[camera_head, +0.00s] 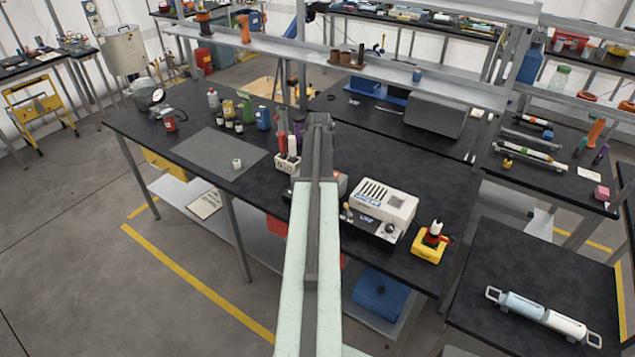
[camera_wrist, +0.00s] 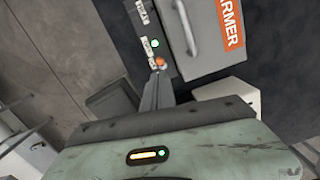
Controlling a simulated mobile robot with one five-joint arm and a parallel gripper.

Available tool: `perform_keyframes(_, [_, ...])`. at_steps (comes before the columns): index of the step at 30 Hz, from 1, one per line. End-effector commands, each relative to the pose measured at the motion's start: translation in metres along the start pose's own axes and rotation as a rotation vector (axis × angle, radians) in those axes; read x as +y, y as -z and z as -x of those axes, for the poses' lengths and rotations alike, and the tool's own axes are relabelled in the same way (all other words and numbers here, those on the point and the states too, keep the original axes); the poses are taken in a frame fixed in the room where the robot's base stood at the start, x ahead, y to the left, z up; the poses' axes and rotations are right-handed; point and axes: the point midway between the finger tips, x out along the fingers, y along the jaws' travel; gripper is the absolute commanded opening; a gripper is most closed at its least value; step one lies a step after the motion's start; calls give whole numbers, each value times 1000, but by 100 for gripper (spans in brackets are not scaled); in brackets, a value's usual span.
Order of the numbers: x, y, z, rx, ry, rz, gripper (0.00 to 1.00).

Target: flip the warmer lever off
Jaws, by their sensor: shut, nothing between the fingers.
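The warmer (camera_wrist: 205,45) is a grey box with a handle and an orange label reading "ARMER" at the top of the wrist view. A dark panel on its left side carries a lit green lamp (camera_wrist: 155,43) and a small lever with an orange knob (camera_wrist: 161,62). My gripper (camera_wrist: 158,72) is shut and empty, its tips right at the knob; I cannot tell whether they touch it. The lever's shaft is mostly hidden. In the head view my arm covers the middle of the bench, and I cannot make out the warmer or fingertips for certain.
The black bench (camera_head: 440,185) holds a white device (camera_head: 382,203) and a yellow-based holder (camera_head: 431,243) right of my arm. Several bottles and a grey mat (camera_head: 215,152) lie to the left. A metal shelf (camera_head: 350,68) runs above the bench's back.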

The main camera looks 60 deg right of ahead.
Motion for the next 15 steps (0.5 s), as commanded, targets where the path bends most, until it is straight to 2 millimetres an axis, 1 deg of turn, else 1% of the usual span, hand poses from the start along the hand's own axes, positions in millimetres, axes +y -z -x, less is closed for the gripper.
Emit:
perform_keyframes(1, [0,-4,22,0,0,1,0])
perform_keyframes(3, [1,-8,37,0,0,2,0])
perform_keyframes(6, [2,-12,53,0,0,3,0])
perform_keyframes(9, [3,-15,60,0,0,4,0])
perform_keyframes(15, [5,-16,58,0,0,5,0])
